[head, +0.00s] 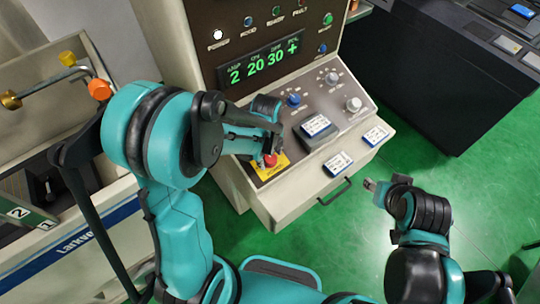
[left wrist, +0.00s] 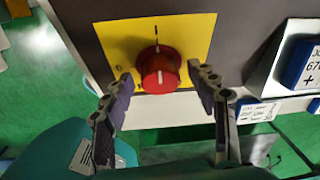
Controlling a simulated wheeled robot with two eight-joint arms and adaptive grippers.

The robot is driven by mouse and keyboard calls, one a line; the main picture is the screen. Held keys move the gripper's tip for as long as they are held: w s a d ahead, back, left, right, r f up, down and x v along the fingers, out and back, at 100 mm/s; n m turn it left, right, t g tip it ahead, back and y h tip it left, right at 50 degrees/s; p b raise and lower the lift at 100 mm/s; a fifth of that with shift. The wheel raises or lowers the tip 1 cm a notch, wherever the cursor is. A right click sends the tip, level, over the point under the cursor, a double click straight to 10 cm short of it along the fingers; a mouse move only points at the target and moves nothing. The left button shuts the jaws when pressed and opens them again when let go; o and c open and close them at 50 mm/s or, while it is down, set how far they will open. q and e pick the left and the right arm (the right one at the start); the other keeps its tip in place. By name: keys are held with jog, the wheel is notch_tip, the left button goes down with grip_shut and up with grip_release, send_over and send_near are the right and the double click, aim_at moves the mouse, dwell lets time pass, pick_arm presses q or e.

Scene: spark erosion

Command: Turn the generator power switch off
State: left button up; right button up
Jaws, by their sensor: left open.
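The power switch is a red rotary knob (left wrist: 160,70) on a yellow plate (left wrist: 195,35) at the console's front left corner. The knob also shows in the head view (head: 270,160). Its white pointer line is roughly upright in the left wrist view, towards a short dark mark on the plate. My left gripper (left wrist: 168,85) is open, with one finger on either side of the knob's near part; I see no clear contact. In the head view the left gripper (head: 275,140) partly covers the plate. My right gripper (head: 374,187) is apart from the console; its fingers are unclear.
The generator console (head: 260,30) has a lit display (head: 262,62), a white lit lamp (head: 217,35) and several small knobs. A boxed label block (head: 316,127) stands right of the switch. A handle (head: 336,191) sticks out in front. Green floor (head: 440,180) lies right.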

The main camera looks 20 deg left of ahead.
pick_arm(q)
jog(key=c, duration=1.2)
jog(key=shift+o, duration=0.2)
jog(key=shift+n, duration=0.3)
jog(key=n+t+b, duration=0.1)
jog(key=n+b, duration=0.1)
jog(key=n, duration=0.1)
jog(key=shift+s+f+h, duration=0.1)
jog(key=shift+h, duration=0.2)
jog(key=n+t+b, duration=0.1)
jog(key=n, duration=0.3)
jog(key=shift+s+t+b, duration=0.15)
jog(key=shift+t+b, duration=0.15)
jog(key=shift+t, duration=0.1)
jog(key=n, duration=0.2)
jog(key=n+t+b, duration=0.1)
jog(key=n, duration=0.2)
jog(key=shift+s+n+t+y+b, duration=0.1)
jog(key=shift+n+t+y+b, duration=0.2)
jog(key=shift+y, duration=0.1)
jog(key=shift+d+n+t+y+b, duration=0.1)
jog(key=shift+n+t+y+b, duration=0.45)
jog(key=shift+n, duration=1.45)
jog(key=o, duration=1.2)
jog(key=shift+c, duration=0.2)
